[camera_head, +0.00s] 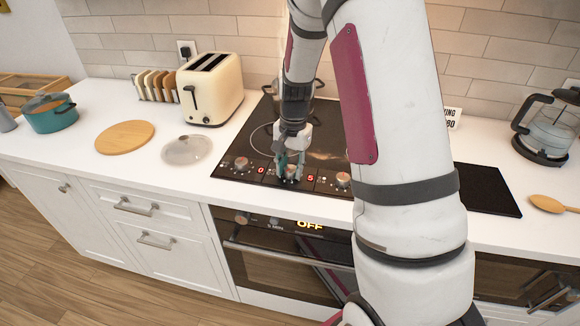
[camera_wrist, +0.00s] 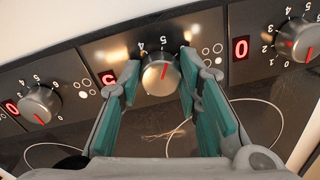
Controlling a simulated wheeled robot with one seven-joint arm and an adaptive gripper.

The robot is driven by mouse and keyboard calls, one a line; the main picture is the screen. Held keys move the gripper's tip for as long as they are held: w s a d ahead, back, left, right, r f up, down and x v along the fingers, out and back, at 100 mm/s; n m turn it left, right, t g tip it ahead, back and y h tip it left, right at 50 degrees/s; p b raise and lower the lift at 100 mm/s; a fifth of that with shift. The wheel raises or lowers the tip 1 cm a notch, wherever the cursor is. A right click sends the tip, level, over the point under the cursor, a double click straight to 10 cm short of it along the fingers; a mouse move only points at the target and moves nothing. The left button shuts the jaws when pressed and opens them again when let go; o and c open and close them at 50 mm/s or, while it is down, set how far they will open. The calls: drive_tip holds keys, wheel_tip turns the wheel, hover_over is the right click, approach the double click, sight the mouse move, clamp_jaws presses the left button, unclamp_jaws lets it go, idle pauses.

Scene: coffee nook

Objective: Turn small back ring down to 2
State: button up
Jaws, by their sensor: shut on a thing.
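My gripper (camera_head: 290,166) points down at the hob's front control strip, and its teal fingers are shut on the middle knob (camera_wrist: 159,76). The knob is round and silver, with a red pointer line and printed numbers around it; 4 and 5 are readable. A red display (camera_wrist: 108,78) beside it reads 5, also lit in the head view (camera_head: 310,177). The neighbouring knobs (camera_wrist: 40,105) (camera_wrist: 304,40) have displays (camera_wrist: 12,107) (camera_wrist: 241,47) reading 0. Small dot marks (camera_wrist: 212,55) sit by the knobs; I cannot tell which ring each marks.
A metal pot (camera_head: 318,86) stands at the back of the black hob (camera_head: 235,150), partly behind my arm. A toaster (camera_head: 212,90), glass lid (camera_head: 187,149) and wooden board (camera_head: 125,137) are on the left counter. A glass kettle (camera_head: 546,125) stands at right. The oven display (camera_head: 309,224) reads OFF.

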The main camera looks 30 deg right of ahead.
drive_tip(key=n, duration=0.6)
drive_tip(key=shift+s+d+n, duration=0.1)
drive_tip(key=shift+n, duration=0.2)
drive_tip(key=n+p, duration=0.1)
drive_tip(key=n, duration=0.5)
drive_tip(key=shift+d+g+p, duration=0.1)
drive_tip(key=shift+g+p, duration=0.2)
drive_tip(key=shift+p, duration=0.05)
drive_tip(key=n+p, duration=0.1)
drive_tip(key=n, duration=0.5)
drive_tip(key=shift+d+n+p, duration=0.1)
drive_tip(key=shift+n+p, duration=0.2)
drive_tip(key=n+p, duration=0.1)
drive_tip(key=n, duration=0.5)
drive_tip(key=shift+w+g, duration=0.2)
drive_tip(key=shift+g, duration=0.1)
drive_tip(key=shift+n, duration=0.4)
drive_tip(key=o, duration=1.1)
drive_tip(key=shift+o, duration=0.2)
